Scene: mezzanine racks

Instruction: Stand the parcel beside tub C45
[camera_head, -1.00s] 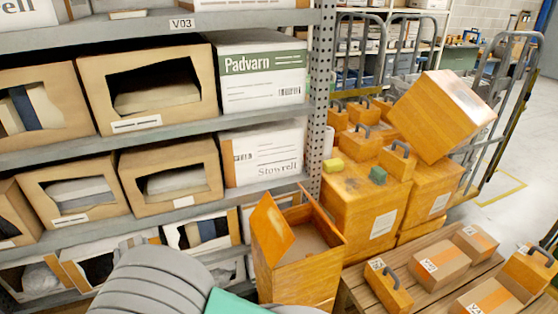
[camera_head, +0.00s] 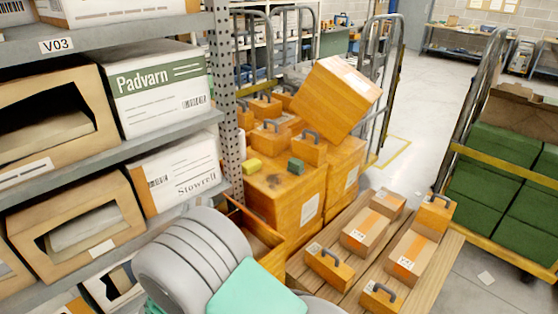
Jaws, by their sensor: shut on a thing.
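My gripper is not in view; only my grey ribbed arm and a teal part of it show at the bottom. I cannot tell which box is the task's parcel. Brown taped cartons lie on the slatted wooden pallet (camera_head: 345,262), among them a long carton (camera_head: 408,255) and a smaller carton (camera_head: 364,230). Orange boxes with dark handles, such as the handled box (camera_head: 328,266), sit around them. No label reading C45 can be made out, so I cannot identify the tub.
Shelving with a V03 label (camera_head: 57,46) and a Padvarn box (camera_head: 155,85) stands at left. Large orange cartons (camera_head: 290,205) are stacked behind the pallet, with a tilted carton (camera_head: 335,98) on top. A cart of green boxes (camera_head: 500,150) stands at right. Floor (camera_head: 425,110) is clear beyond.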

